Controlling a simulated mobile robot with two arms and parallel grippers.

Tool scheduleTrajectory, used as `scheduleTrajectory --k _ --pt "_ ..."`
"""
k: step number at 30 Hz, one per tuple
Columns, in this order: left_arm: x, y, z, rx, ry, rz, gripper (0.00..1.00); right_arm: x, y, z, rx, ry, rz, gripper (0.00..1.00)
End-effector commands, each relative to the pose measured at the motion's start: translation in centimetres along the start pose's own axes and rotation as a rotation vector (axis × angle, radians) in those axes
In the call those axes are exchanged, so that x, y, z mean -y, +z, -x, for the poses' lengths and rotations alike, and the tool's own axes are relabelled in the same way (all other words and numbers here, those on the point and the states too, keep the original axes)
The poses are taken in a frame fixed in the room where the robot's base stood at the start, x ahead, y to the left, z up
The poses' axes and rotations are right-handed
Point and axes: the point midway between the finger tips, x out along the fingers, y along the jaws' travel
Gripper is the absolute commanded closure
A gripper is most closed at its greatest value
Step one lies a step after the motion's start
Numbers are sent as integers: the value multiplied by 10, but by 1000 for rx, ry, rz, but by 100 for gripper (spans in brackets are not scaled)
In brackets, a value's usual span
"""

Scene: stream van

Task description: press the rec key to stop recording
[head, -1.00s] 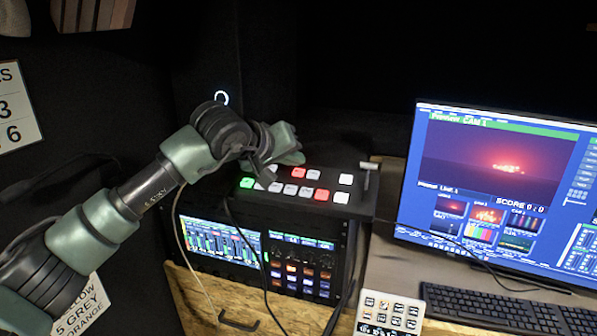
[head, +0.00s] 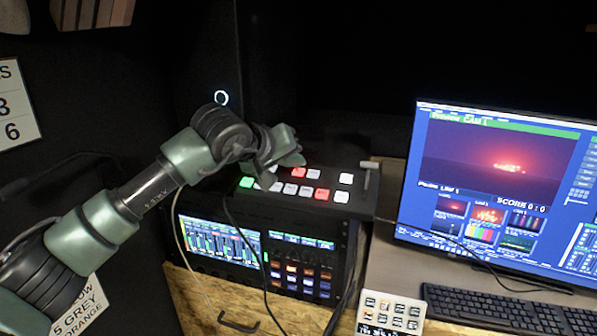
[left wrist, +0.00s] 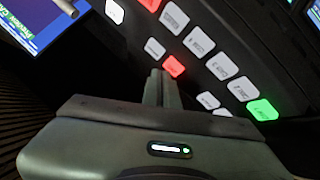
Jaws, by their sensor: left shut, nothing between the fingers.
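The black switcher panel (head: 300,205) carries lit keys: one green, two red and several white. The back-row red key (head: 298,172) also shows in the left wrist view (left wrist: 173,66). The front-row red key (head: 321,195) is nearer the panel's front. I cannot read which key is rec. My left gripper (head: 266,182) is shut and empty, over the left part of the keys, hiding some. In the left wrist view its fingertips (left wrist: 158,74) appear close beside the back-row red key; contact cannot be told. My right gripper is not in view.
A lever (head: 368,172) stands at the panel's right end. A rack with lit screens (head: 218,240) is below, with cables hanging in front. A monitor (head: 495,190), a keyboard (head: 500,308) and a small white keypad (head: 390,313) are to the right.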

Motion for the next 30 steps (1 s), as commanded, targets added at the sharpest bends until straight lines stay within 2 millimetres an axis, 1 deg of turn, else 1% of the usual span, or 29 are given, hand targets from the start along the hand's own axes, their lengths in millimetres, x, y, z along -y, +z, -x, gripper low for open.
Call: scheduleTrajectory --k 22,30 --pt "5 5 -6 1 -1 -1 100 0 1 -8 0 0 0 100" --pt "4 5 -6 2 -1 0 100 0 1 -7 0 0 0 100"
